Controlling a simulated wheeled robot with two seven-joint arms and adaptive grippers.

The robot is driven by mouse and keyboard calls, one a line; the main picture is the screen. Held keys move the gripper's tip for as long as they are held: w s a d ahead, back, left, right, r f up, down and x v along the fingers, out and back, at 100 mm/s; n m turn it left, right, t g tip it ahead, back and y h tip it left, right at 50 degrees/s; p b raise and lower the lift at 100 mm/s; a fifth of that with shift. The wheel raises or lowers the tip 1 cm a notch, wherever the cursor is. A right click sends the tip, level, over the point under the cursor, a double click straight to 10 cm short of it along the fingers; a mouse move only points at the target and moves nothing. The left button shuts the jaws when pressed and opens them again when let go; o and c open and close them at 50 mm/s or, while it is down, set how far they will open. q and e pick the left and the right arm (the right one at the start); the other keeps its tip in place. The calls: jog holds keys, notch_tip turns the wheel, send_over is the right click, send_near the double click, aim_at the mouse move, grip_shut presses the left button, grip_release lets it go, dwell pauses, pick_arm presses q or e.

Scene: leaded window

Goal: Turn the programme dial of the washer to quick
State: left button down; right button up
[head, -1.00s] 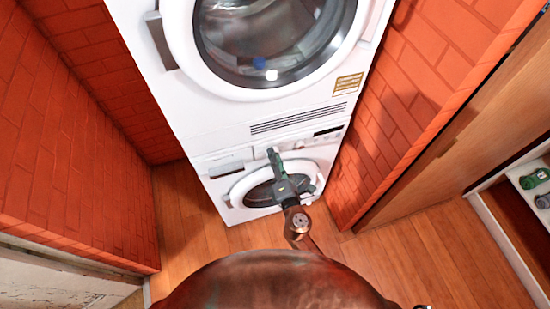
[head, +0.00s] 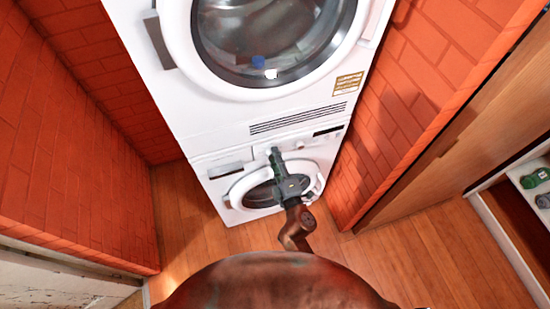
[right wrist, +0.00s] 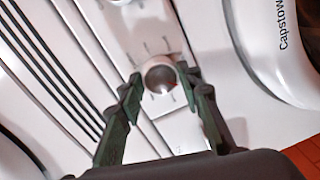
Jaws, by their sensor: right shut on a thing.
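The washer (head: 222,190) is the lower of two stacked white machines, with its control strip above a round door. Its programme dial (right wrist: 161,78) is a small round grey knob in the right wrist view, with short printed marks around it. The dial's pointer looks turned towards the bottom of that picture, and the labels are too small to read. My right gripper (right wrist: 160,82) has one green finger on each side of the dial and is shut on it. In the head view my right gripper (head: 274,154) covers the dial. My left gripper is not in view.
A second white machine (head: 205,105) with a large round door stands on the washer. Red brick walls (head: 80,160) rise close on both sides. A shelf (head: 520,170) with green items is at the far right. The wooden floor (head: 400,250) is clear.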

dwell(0.4)
jog(key=o, duration=1.2)
jog(key=v, duration=1.2)
